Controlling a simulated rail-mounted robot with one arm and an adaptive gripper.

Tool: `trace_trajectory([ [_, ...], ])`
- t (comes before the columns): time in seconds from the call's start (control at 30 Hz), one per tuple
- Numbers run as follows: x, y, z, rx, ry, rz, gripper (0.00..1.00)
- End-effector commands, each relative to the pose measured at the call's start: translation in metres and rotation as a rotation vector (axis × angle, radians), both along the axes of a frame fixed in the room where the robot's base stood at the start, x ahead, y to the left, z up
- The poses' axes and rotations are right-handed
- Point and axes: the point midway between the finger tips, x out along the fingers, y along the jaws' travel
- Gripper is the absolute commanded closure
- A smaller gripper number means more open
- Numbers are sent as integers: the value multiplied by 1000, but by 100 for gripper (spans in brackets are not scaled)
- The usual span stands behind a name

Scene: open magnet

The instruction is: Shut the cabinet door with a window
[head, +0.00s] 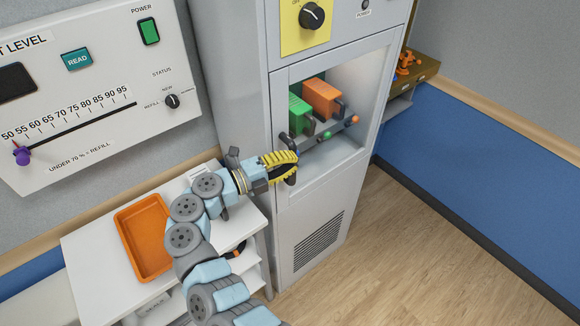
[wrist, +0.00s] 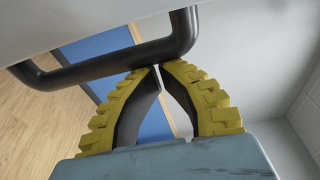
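The cabinet door (head: 330,180) is a light grey frame around a large window, with green and orange modules visible through it. It looks flush or nearly flush with the cabinet front; I cannot tell if a small gap is left. Its black bar handle (head: 291,178) is at the door's left side. The handle (wrist: 110,67) also crosses the upper left of the wrist view. My gripper (head: 296,157) is at the handle. In the wrist view my gripper (wrist: 156,67) has its yellow fingertips together, right by the bar, with nothing visible between them. Contact is unclear.
A white table (head: 95,245) with an orange tray (head: 128,240) stands left of the cabinet (head: 232,100). A panel (head: 95,80) with a level scale hangs above it. The wooden floor (head: 400,250) to the right is clear, before a blue wall band (head: 480,170).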

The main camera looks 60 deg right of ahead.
Motion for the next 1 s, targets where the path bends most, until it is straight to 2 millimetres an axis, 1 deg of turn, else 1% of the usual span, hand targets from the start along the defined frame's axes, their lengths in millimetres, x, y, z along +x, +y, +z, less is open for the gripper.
trace_trajectory([
  [0.03, 4, 0, -2, 3, 1, 11, 100],
  [0.67, 8, 0, -4, 9, 3, 23, 100],
  [0.83, 4, 2, -4, 12, 2, 23, 100],
  [1.0, -8, 6, -3, 12, 1, 15, 100],
])
